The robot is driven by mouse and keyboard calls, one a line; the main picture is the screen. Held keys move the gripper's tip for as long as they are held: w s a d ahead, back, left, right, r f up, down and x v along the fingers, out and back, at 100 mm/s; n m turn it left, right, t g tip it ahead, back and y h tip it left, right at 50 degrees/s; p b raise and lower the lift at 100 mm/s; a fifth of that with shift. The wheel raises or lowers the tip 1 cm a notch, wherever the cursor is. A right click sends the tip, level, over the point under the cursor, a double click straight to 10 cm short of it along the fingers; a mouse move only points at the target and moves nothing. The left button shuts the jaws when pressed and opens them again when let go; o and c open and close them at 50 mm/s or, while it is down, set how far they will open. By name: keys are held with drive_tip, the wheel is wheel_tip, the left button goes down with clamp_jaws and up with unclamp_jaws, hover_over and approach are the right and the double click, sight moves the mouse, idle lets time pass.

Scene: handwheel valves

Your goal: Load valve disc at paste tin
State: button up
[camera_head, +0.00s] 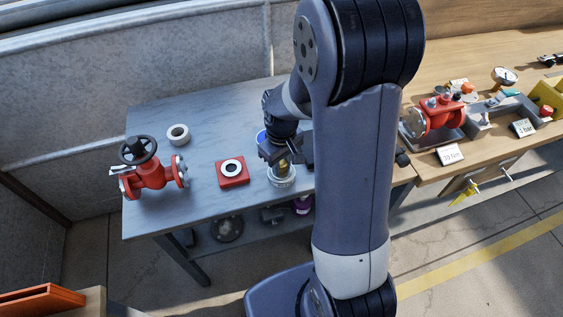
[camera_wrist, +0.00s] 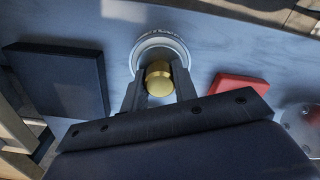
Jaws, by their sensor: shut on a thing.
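My gripper (camera_wrist: 159,92) is shut on a brass valve disc (camera_wrist: 159,78), which looks like a short gold cylinder. In the wrist view the disc sits between the two fingertips, over the round paste tin (camera_wrist: 160,46). In the head view the disc (camera_head: 283,165) is above the pale, open tin (camera_head: 282,181) near the table's right front edge. Whether the disc touches the paste cannot be told. The tin's inside is mostly hidden by the disc and my fingers.
On the grey table (camera_head: 207,128) are a red valve with a black handwheel (camera_head: 150,168), a white ring (camera_head: 178,135) and a red block with a white ring (camera_head: 232,172). A dark block (camera_wrist: 58,80) lies left of the tin in the wrist view. A wooden bench (camera_head: 476,60) stands at right.

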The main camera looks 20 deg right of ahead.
sight(282, 162)
drive_tip(key=shift+r+p, duration=2.8)
drive_tip(key=shift+r, duration=0.7)
drive_tip(key=shift+f, duration=0.1)
